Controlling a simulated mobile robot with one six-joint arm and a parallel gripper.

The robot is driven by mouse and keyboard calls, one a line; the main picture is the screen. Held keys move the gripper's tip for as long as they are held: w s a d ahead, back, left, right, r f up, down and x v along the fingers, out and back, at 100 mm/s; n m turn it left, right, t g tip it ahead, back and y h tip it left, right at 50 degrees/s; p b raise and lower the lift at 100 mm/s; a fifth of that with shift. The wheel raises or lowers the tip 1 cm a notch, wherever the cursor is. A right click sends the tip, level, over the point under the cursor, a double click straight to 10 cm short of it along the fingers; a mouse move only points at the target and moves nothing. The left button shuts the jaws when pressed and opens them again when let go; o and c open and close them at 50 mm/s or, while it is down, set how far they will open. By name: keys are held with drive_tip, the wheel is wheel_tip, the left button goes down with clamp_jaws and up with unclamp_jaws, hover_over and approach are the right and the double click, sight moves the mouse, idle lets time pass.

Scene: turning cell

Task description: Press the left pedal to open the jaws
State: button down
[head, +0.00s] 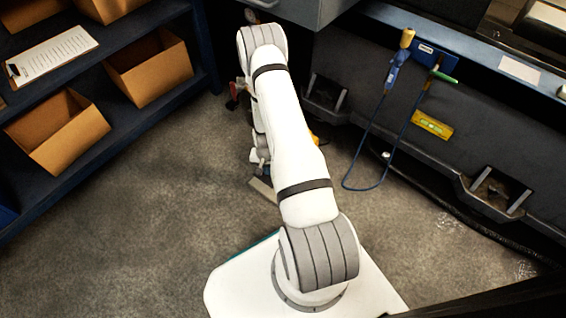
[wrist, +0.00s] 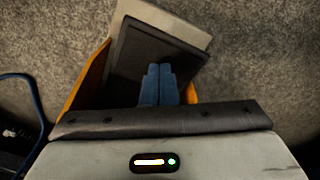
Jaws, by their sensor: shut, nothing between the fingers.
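In the wrist view my gripper (wrist: 158,85) is shut and empty, its two blue fingers side by side. The fingertips lie over the dark pad of a pedal (wrist: 140,48). The pedal has yellow-orange sides and a pale plate at its far end. I cannot tell whether the fingertips touch the pad or hang above it. Only one pedal shows here, and I cannot tell whether it is the left one. In the head view my arm hides most of this spot; a bit of orange (head: 314,138) and a pale plate (head: 263,189) show beside it.
A dark machine front stands at right, with a blue hose (head: 358,187), a yellow level (head: 432,125) and a tray-like recess (head: 495,193). Blue shelving at left holds cardboard bins (head: 58,130) and a clipboard (head: 50,56). The grey floor (head: 170,190) between is clear.

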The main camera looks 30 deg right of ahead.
drive_tip(key=shift+f+b, duration=1.15)
drive_tip(key=shift+f, duration=0.55)
wheel_tip(320, 180, up, 9)
drive_tip(key=p, duration=0.6)
drive_tip(key=shift+r, duration=0.15)
